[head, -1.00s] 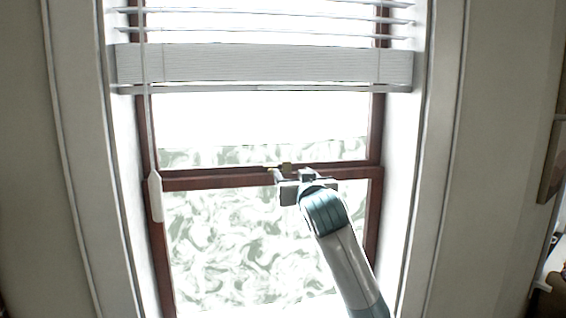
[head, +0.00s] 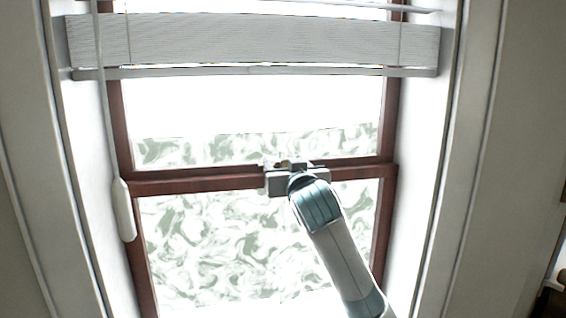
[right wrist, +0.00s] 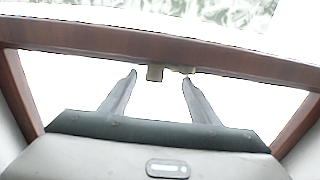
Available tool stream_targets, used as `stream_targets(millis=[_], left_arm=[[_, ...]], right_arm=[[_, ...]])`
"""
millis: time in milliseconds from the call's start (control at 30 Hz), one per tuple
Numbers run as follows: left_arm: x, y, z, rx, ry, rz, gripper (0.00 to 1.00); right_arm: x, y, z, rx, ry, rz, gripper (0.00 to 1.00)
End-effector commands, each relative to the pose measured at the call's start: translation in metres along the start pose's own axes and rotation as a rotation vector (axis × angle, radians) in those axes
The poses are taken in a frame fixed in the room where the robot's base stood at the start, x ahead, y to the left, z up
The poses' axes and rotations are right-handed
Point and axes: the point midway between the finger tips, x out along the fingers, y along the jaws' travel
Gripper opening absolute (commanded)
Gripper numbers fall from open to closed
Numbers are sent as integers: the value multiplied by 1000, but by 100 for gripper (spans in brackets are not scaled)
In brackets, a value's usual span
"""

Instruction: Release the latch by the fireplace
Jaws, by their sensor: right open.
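The latch (head: 281,164) is a small brass-coloured piece on the dark red-brown middle rail of the window. In the head view it is mostly hidden behind my right gripper (head: 284,170). In the right wrist view the latch (right wrist: 156,72) shows on the rail, between and just beyond the fingertips of my right gripper (right wrist: 160,76). The two fingers are spread apart and hold nothing. I cannot tell whether a finger touches the latch. My left gripper is not in view.
The window's middle rail (head: 200,181) crosses between upper and lower patterned panes. A raised white blind (head: 250,40) hangs above. A white cord pull (head: 124,210) hangs at the left. White frame sides (head: 425,160) flank the window.

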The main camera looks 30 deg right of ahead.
Motion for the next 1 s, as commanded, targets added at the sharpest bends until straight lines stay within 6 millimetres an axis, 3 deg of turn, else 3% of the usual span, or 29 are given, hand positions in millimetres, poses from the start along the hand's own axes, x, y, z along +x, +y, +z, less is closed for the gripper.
stream_targets(millis=[233, 400, 433, 1000], left_arm=[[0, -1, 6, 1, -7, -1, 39], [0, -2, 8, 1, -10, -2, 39], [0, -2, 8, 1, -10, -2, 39], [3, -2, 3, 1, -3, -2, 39]], right_arm=[[0, 0, 0, 0, 0, 0, 56], [0, 0, 0, 0, -1, 0, 18], [0, 0, 0, 0, -1, 0, 15], [-4, -5, 0, 4, -1, 99, 15]])
